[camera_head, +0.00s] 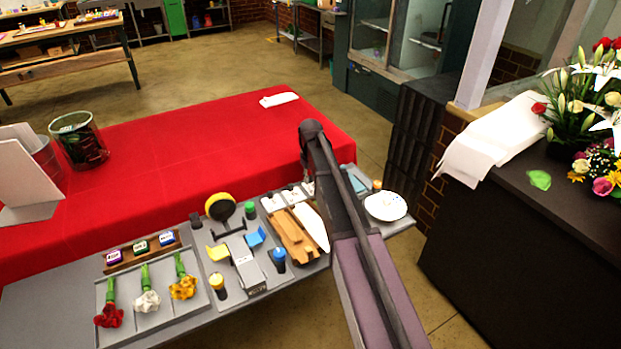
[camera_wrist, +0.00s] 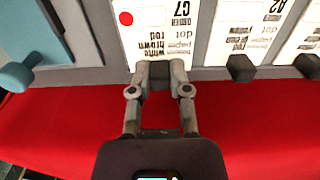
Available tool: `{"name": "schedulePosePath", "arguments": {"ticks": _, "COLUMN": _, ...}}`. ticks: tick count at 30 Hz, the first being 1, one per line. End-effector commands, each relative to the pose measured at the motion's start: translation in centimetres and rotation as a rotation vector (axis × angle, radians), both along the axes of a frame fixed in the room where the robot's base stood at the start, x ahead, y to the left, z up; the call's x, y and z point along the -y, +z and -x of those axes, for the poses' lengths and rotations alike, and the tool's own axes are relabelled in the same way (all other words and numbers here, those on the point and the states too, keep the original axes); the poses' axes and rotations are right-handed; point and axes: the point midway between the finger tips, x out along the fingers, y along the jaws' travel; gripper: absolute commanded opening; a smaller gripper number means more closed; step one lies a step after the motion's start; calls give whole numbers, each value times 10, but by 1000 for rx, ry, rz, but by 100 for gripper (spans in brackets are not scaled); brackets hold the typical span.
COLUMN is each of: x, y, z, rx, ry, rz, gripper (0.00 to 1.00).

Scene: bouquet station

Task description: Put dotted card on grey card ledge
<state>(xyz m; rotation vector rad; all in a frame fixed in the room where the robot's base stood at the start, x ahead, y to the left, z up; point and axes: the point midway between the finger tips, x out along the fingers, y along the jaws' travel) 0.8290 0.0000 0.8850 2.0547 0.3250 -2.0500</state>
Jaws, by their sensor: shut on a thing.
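The dotted card (camera_wrist: 165,20) is white with a red dot and printed words, seen in the wrist view. My gripper (camera_wrist: 160,78) is shut on the dark tab (camera_wrist: 160,76) at its near edge. In the head view the dotted card (camera_head: 309,187) seems to be the rightmost of three white cards, partly behind my arm. The card lies on or just above a grey surface (camera_wrist: 85,30); I cannot tell if it is lifted. I cannot single out the grey card ledge with certainty.
Two more white cards (camera_wrist: 245,25) (camera_wrist: 310,40) with dark tabs lie beside it. A blue object (camera_wrist: 18,75) is at the left. The red table (camera_head: 200,140) is mostly clear.

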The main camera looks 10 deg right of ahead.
Motion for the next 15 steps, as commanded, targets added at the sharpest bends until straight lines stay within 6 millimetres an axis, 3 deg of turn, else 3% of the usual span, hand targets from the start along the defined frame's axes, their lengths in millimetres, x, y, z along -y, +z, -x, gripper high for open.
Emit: {"name": "schedulePosePath", "arguments": {"ticks": 15, "x": 0, "y": -4, "z": 0, "rx": 0, "ry": -1, "rz": 0, "gripper": 0}}
